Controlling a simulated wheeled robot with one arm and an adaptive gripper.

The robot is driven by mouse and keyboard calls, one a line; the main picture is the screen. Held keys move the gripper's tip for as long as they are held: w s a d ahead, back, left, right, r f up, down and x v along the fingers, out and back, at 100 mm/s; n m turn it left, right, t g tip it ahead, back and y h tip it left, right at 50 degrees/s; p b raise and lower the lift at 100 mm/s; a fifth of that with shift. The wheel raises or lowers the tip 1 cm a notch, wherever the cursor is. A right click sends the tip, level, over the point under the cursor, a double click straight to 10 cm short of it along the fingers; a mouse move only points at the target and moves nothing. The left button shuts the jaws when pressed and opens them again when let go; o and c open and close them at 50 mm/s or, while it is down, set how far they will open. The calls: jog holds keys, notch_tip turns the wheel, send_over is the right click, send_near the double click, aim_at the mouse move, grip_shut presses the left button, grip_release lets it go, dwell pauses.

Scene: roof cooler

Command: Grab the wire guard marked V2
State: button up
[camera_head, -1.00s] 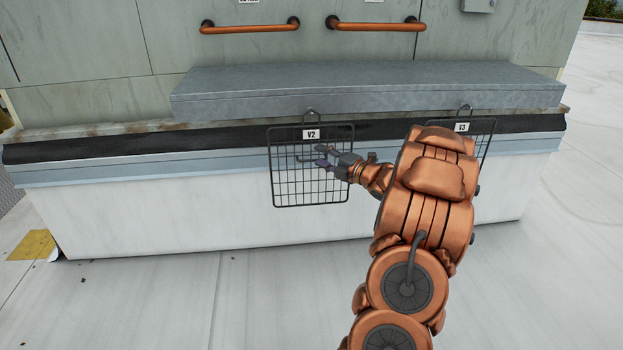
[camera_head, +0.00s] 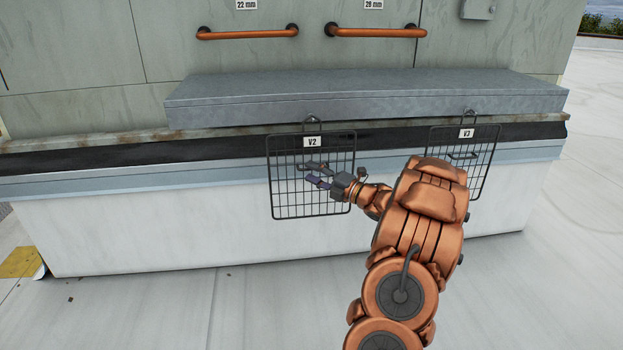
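The wire guard marked V2 (camera_head: 285,199) is a dark rectangular wire grid with a white V2 label near its top. It hangs upright from a hook at the front of the grey ledge. My gripper (camera_head: 310,173) is in front of the guard's middle, coming from the right. Its two fingers point left and look spread apart, with a gap between them. I cannot tell whether they touch the wires; nothing is clearly held.
A second wire guard, marked V3 (camera_head: 487,150), hangs to the right, partly behind my arm. Above is a grey metal ledge (camera_head: 370,95). Two copper pipe handles, 22 mm (camera_head: 247,33) and 28 mm (camera_head: 376,32), are on the wall. The white roof floor (camera_head: 150,310) in front is clear.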

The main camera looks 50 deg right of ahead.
jog(key=shift+x, duration=1.4)
jog(key=shift+c, duration=0.3)
grip_shut()
